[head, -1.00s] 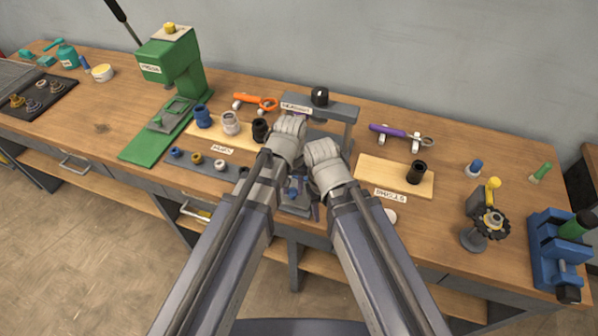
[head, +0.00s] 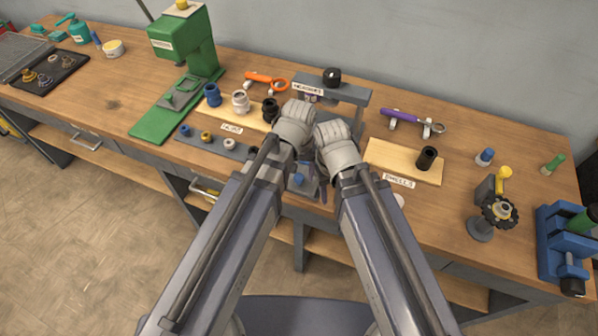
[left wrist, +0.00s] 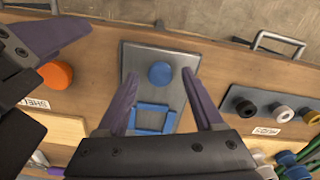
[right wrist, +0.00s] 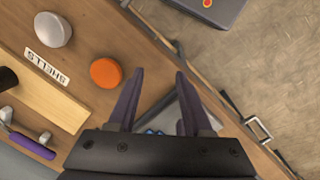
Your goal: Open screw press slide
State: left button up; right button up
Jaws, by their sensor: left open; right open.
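The grey screw press (head: 355,95), with a black knob (head: 332,76) on its crossbar, stands mid-bench behind my grippers. Its slide shows in the left wrist view as a grey plate (left wrist: 138,62) with a round blue knob (left wrist: 160,74) and a blue square frame (left wrist: 152,107). The blue knob also shows in the head view (head: 299,179). My left gripper (left wrist: 160,92) is open above the slide, its fingers on either side of the blue parts; contact is not clear. My right gripper (right wrist: 160,78) is open and empty beside the slide. My wrists hide part of the press.
An orange disc (right wrist: 105,73) and a pale round cap (right wrist: 52,30) lie beside my right gripper. A rail of small rings (head: 215,142) is left of the slide. A green press (head: 185,60) stands farther left.

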pick_arm(q)
jog(key=shift+r, duration=0.15)
pick_arm(e)
jog(key=shift+r, duration=0.15)
pick_arm(q)
notch_tip(320, 180, up, 8)
jog(key=p, duration=0.7)
jog(key=shift+f+p, duration=0.2)
jog(key=shift+p, duration=0.2)
pick_arm(e)
notch_tip(320, 180, up, 8)
jog(key=shift+f, duration=0.25)
pick_arm(q)
jog(key=shift+f, duration=0.1)
jog(key=s+a+f+m+y+b, duration=0.1)
jog(key=s+a+m+b, duration=0.1)
jog(key=s, duration=0.4)
jog(key=shift+a+f+m, duration=0.25)
jog(key=shift+f+m, duration=0.15)
jog(key=shift+m, duration=0.2)
pick_arm(e)
notch_tip(320, 180, down, 2)
pick_arm(q)
jog(key=shift+c, duration=0.4)
